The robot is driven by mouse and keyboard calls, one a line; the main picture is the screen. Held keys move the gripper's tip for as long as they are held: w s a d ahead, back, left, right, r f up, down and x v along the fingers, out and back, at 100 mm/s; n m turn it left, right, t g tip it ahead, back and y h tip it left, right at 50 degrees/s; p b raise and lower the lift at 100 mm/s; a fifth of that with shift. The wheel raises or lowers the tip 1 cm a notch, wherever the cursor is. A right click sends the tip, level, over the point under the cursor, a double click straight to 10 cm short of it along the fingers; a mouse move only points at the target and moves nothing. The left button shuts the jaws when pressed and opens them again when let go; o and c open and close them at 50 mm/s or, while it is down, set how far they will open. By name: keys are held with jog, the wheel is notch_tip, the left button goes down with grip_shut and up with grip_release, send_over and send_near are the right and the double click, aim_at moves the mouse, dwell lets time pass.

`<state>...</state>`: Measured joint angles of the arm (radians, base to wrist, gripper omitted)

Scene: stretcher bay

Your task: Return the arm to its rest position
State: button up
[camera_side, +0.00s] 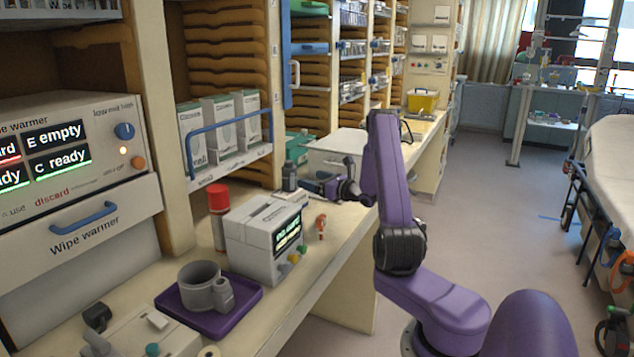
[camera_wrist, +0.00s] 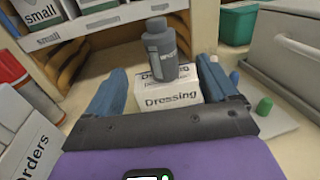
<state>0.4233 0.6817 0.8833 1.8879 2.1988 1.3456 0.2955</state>
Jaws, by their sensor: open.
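My gripper (camera_side: 322,185) is over the counter in the side view, at the end of my purple arm, which reaches in from the right. In the wrist view its two blue fingers (camera_wrist: 162,72) are spread apart with nothing held between them. Beyond and between them stands a grey bottle (camera_wrist: 161,48) on a white box labelled Dressing (camera_wrist: 168,94). The bottle also shows upright in the side view (camera_side: 289,176), just left of my gripper. I cannot tell the exact gap between fingers and box.
On the counter stand a white device with a screen (camera_side: 262,247), a red-capped container (camera_side: 218,215), a small red figure (camera_side: 321,226) and a purple tray (camera_side: 247,303) with a grey mug (camera_side: 200,286). A grey case (camera_side: 338,150) is behind. A stretcher (camera_side: 610,170) stands at right; the floor between is clear.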

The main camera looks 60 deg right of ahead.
jog(key=shift+s+a, duration=0.1)
jog(key=shift+s, duration=0.4)
